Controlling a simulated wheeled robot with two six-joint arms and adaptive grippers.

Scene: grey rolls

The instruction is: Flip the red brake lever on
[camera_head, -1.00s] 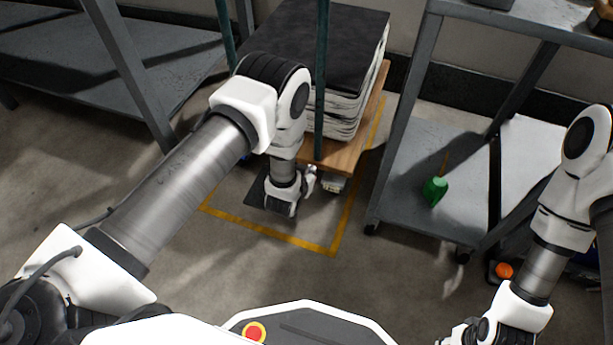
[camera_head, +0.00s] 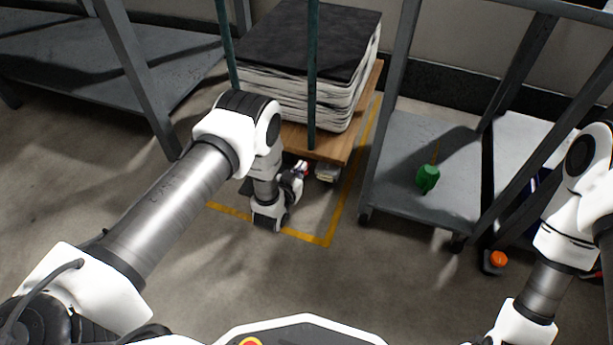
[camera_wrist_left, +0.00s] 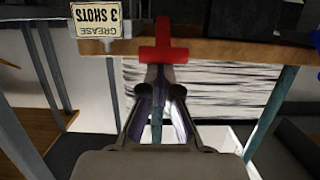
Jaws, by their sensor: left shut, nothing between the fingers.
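The red brake lever (camera_wrist_left: 163,50) is a cross-shaped red piece at the edge of the wooden cart deck (camera_wrist_left: 215,50) in the left wrist view. A small red spot at the deck's front edge shows beside my left gripper (camera_head: 300,172) in the head view. My left gripper is shut and empty. In the left wrist view its fingertips (camera_wrist_left: 162,90) point at the lever's lower end, which they overlap in the picture; I cannot tell whether they touch it. My right arm (camera_head: 540,290) is at the right, with its gripper out of frame.
A dark-topped stack of sheets (camera_head: 310,50) loads the cart between green posts (camera_head: 312,90). A yellow floor line (camera_head: 335,215) runs round it. A grey shelf cart (camera_head: 400,190) with a green bottle (camera_head: 428,178) stands right. A grease label (camera_wrist_left: 97,20) is beside the lever.

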